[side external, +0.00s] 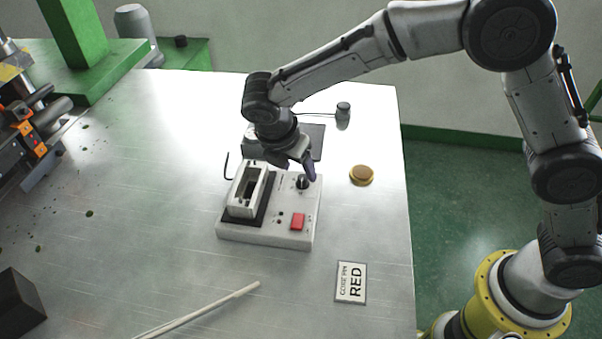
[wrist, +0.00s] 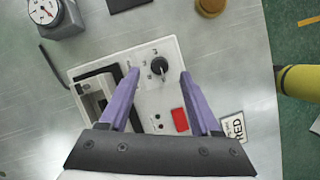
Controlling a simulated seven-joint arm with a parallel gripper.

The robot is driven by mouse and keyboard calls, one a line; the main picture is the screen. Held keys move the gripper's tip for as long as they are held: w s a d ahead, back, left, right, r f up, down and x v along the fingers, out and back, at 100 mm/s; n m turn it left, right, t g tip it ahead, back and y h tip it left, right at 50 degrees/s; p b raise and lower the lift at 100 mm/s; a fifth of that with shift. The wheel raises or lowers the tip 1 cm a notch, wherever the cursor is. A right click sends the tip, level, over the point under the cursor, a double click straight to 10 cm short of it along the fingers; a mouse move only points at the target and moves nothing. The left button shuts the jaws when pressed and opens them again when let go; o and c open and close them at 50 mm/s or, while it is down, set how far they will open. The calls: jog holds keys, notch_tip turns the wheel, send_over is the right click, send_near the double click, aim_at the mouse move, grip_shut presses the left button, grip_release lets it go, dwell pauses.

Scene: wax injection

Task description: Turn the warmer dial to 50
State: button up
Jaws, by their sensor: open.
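The warmer (side external: 262,238) is a white box on the metal table, with a black dial (side external: 302,182) on its panel. In the wrist view the dial (wrist: 159,65) shows as a round black knob with markings around it; the numbers are too small to read. My gripper (wrist: 159,73) is open, its two purple fingers on either side of the dial in that view, apart from it. In the side view my gripper (side external: 300,172) is close over the dial and partly covers it. I cannot tell the exact height.
A red button (side external: 297,221) and a white holder with a slot (side external: 247,190) are on the warmer. A brown round tin (side external: 362,175) and a card reading RED (side external: 351,283) lie to the right. A round white gauge (wrist: 44,12) stands at upper left in the wrist view.

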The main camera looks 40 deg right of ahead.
aim_at(302, 177)
jog(key=shift+x, duration=2)
grip_shut()
